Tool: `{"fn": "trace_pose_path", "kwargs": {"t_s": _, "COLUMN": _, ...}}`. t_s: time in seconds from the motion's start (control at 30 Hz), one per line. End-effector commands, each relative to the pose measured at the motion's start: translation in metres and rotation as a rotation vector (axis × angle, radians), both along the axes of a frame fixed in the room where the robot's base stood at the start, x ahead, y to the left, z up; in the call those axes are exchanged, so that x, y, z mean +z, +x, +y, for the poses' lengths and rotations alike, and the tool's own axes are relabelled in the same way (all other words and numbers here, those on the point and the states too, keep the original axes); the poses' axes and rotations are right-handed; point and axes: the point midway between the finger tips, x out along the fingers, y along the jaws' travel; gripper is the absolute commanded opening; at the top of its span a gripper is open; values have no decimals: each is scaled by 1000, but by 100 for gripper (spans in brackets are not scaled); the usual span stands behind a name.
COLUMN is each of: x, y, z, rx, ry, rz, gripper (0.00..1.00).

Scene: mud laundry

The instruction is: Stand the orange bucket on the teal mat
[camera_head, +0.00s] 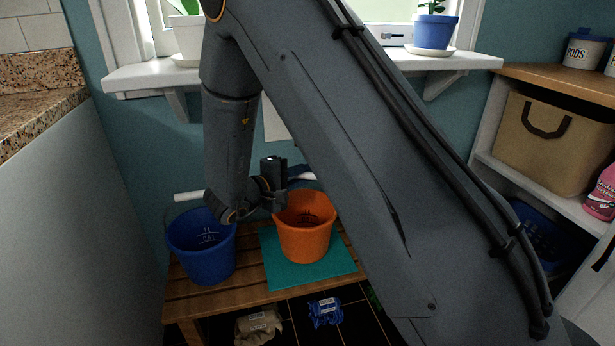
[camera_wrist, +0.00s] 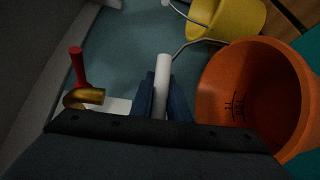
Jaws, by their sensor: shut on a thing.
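The orange bucket (camera_head: 304,243) is upright over the teal mat (camera_head: 341,269), its base within the mat's outline. I cannot tell whether the base touches the mat. In the wrist view the orange bucket (camera_wrist: 215,88) fills the right side, its mouth facing the camera. My gripper (camera_head: 298,173) is behind the bucket's rim, partly hidden by my arm. In the wrist view my gripper (camera_wrist: 162,95) is shut on the white handle grip (camera_wrist: 163,75), whose wire runs to the orange bucket's rim. A strip of teal mat (camera_wrist: 312,45) shows at the right edge.
A blue bucket (camera_head: 203,262) stands left of the mat on the slatted wooden bench (camera_head: 195,292). A yellow bucket (camera_wrist: 238,18) is beyond the orange one in the wrist view. A red-and-brass object (camera_wrist: 80,80) is at left. My arm hides the bench's right part.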

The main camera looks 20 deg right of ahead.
Motion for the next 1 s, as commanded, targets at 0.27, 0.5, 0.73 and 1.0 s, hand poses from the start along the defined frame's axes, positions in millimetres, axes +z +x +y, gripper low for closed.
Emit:
{"fn": "trace_pose_path", "kwargs": {"t_s": 0.27, "x": -3, "y": 3, "z": 0, "rx": 0, "ry": 1, "rz": -3, "gripper": 0}}
{"fn": "trace_pose_path", "kwargs": {"t_s": 0.5, "x": -5, "y": 3, "z": 0, "rx": 0, "ry": 1, "rz": -3, "gripper": 30}}
{"fn": "trace_pose_path", "kwargs": {"t_s": 0.73, "x": -5, "y": 3, "z": 0, "rx": 0, "ry": 1, "rz": -3, "gripper": 34}}
{"fn": "trace_pose_path", "kwargs": {"t_s": 1.0, "x": -1, "y": -3, "z": 10, "rx": 2, "ry": 1, "rz": -2, "gripper": 34}}
